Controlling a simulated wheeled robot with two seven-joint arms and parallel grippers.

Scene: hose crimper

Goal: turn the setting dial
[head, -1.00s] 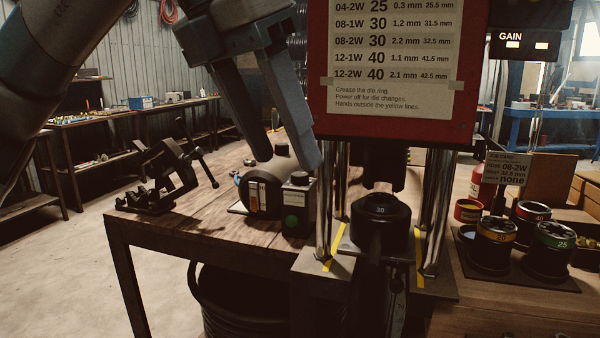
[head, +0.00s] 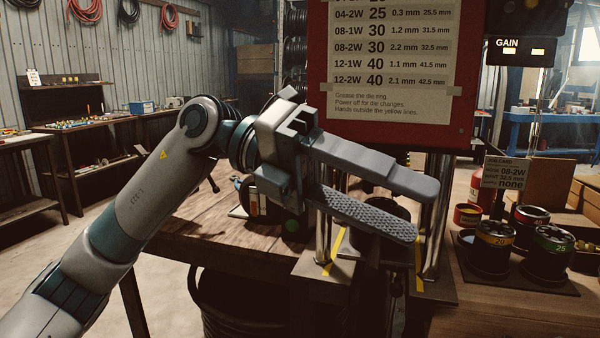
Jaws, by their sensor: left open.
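The hose crimper has a red head (head: 318,60) with a printed settings chart (head: 395,75) on its front. My left gripper (head: 424,212) is open and empty, pointing right across the front of the crimper's posts, below the red head. Its fingers cover most of the black die in the crimper. My right gripper is not in view.
A job card (head: 504,173) reading 08-2W and "none" stands at the right. Below it, dies marked 20 (head: 493,250), 25 (head: 549,255) and 40 (head: 530,220) sit on a dark mat. A wooden bench (head: 200,228) lies behind my left arm.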

